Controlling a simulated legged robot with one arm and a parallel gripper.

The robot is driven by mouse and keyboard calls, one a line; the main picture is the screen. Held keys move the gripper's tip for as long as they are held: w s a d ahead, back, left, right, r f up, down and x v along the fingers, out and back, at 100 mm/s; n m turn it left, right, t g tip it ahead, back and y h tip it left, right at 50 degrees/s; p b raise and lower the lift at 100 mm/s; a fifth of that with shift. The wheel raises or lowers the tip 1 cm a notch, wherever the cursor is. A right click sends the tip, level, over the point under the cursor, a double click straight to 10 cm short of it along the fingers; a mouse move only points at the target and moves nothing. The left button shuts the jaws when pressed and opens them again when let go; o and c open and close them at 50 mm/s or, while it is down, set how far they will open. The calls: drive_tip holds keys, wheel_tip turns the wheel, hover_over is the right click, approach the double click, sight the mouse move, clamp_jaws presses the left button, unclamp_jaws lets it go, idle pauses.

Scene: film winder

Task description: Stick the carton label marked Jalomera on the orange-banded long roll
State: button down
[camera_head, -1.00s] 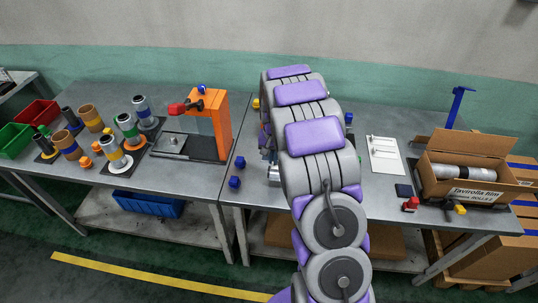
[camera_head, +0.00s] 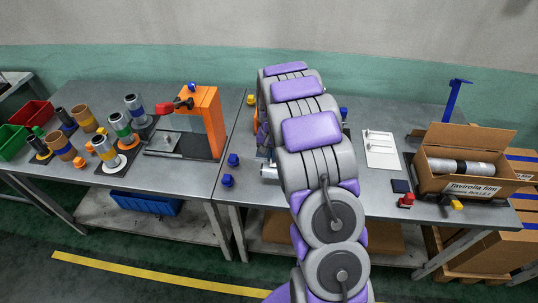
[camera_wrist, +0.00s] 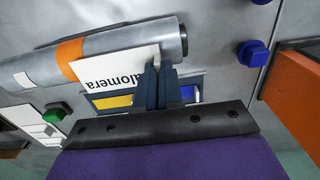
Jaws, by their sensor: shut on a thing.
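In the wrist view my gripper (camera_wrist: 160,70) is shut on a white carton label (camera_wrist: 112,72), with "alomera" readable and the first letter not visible. The long grey roll (camera_wrist: 125,44) with an orange band (camera_wrist: 70,56) lies behind the label. The label's upper edge overlaps the roll's near side and the lower part of the band. I cannot tell whether it touches. In the head view my arm hides the gripper and label; only a silvery roll end (camera_head: 268,172) shows left of the arm.
Blue knobs (camera_head: 228,180) stand on the table left of the arm. The orange press (camera_head: 207,120) is further left, beside several upright rolls. On the right are a white sheet (camera_head: 381,150) and an open carton (camera_head: 465,178) holding a roll. A blue-and-yellow item (camera_wrist: 112,101) lies below the label.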

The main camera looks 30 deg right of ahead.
drive_tip(key=shift+a+r, duration=0.15)
drive_tip(key=shift+a, duration=0.75)
drive_tip(key=shift+d, duration=1.35)
drive_tip(key=shift+a, duration=0.95)
drive_tip(key=shift+d+f, duration=0.4)
drive_tip(key=shift+d, duration=0.4)
drive_tip(key=shift+a+f, duration=0.15)
drive_tip(key=shift+a, duration=0.45)
drive_tip(key=shift+d, duration=0.1)
drive_tip(key=shift+s+d, duration=0.1)
drive_tip(key=shift+d, duration=0.1)
drive_tip(key=c, duration=0.6)
unclamp_jaws()
drive_tip(key=shift+c, duration=0.2)
